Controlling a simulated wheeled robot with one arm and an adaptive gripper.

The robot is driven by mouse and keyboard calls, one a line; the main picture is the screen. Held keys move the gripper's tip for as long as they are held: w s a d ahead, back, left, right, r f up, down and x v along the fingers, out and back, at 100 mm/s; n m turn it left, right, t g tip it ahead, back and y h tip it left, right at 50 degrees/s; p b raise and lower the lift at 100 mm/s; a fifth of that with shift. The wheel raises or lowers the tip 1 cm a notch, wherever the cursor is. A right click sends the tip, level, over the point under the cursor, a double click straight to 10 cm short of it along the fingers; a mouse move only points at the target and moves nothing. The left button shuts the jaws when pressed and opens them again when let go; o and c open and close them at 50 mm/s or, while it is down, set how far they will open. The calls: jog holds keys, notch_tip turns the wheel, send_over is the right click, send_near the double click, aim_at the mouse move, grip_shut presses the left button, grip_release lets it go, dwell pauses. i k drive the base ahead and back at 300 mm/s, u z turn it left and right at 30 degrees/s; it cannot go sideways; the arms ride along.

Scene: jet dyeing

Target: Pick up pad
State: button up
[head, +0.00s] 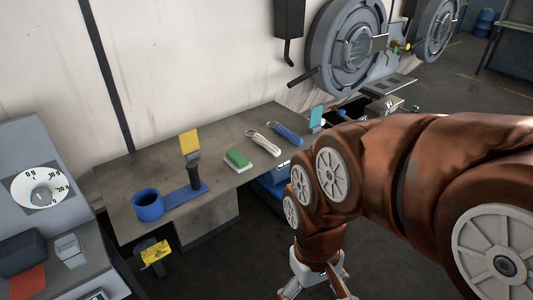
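A small pad (238,160), green on top with a white layer beneath, lies on the grey table (222,206), near the table's front edge. My gripper (315,292) hangs at the bottom edge of the head view, in front of the table, right of the pad and well apart from it. Its fingertips are cut off by the frame, so I cannot tell how far they are spread. Nothing is seen in it.
Large round machine doors (347,48) stand behind.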

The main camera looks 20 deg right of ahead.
aim_at(238, 161)
jog(key=u, duration=0.5)
jog(key=k, duration=0.6)
jog(key=u, duration=0.7)
jog(key=i, duration=1.3)
jog(key=z, duration=0.6)
